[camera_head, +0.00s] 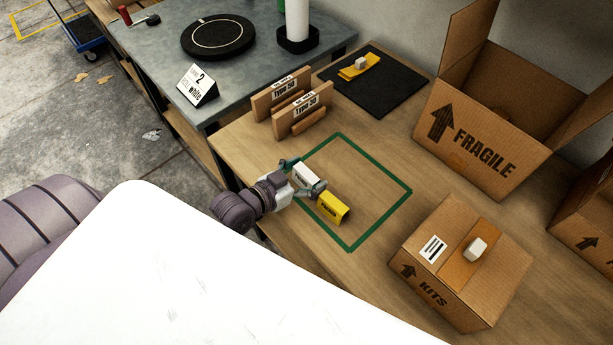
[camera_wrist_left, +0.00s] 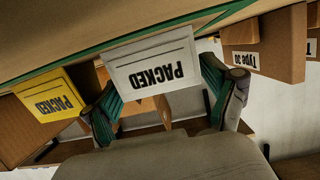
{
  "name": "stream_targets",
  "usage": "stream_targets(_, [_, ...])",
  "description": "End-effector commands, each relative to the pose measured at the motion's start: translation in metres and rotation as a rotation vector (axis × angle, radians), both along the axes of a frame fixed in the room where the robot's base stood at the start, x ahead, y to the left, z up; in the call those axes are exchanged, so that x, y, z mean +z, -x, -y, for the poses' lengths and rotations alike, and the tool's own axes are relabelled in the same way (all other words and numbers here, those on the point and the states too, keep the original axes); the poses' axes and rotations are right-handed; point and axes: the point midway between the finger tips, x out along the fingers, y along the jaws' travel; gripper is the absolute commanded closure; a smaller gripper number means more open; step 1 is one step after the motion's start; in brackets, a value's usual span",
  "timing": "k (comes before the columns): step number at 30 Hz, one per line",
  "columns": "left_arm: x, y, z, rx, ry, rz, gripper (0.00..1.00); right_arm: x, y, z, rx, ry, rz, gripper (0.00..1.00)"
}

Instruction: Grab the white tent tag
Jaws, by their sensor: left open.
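The white tent tag (camera_head: 307,173) stands on the wooden table inside the green outlined square. In the left wrist view the tag (camera_wrist_left: 152,66) shows the word PACKED, upside down. My left gripper (camera_head: 302,178) is open, with a green-padded finger on each side of the tag. In the left wrist view the gripper (camera_wrist_left: 165,98) has its fingers beside the tag's two ends, and I cannot tell whether they touch it. My right gripper is not in view.
A yellow tent tag (camera_head: 333,208) stands close beside the gripper, inside the green outline (camera_head: 380,222). Wooden Type 3 holders (camera_head: 302,115) stand behind. A KITS box (camera_head: 440,292) and an open FRAGILE box (camera_head: 480,150) stand to the right. The outline's right part is clear.

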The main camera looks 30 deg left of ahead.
Motion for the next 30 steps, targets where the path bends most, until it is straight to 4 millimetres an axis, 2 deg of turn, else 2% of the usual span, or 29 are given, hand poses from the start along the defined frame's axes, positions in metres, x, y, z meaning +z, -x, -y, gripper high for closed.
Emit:
stream_targets(3, [0.000, 0.001, 0.000, 0.000, 0.000, -0.001, 0.14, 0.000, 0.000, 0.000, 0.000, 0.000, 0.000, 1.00])
stream_targets(9, [0.000, 0.001, 0.000, 0.000, 0.000, -0.001, 0.46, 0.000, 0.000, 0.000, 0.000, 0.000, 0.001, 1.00])
stream_targets(22, [0.006, 0.001, 0.000, 0.000, 0.000, 0.000, 0.46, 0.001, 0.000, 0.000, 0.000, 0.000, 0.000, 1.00])
stream_targets(26, [0.020, 0.001, 0.000, 0.000, 0.000, 0.001, 0.46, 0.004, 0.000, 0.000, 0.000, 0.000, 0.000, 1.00])
stream_targets(30, [0.047, 0.001, 0.003, 0.000, 0.003, 0.002, 0.46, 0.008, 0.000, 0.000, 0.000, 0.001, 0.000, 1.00])
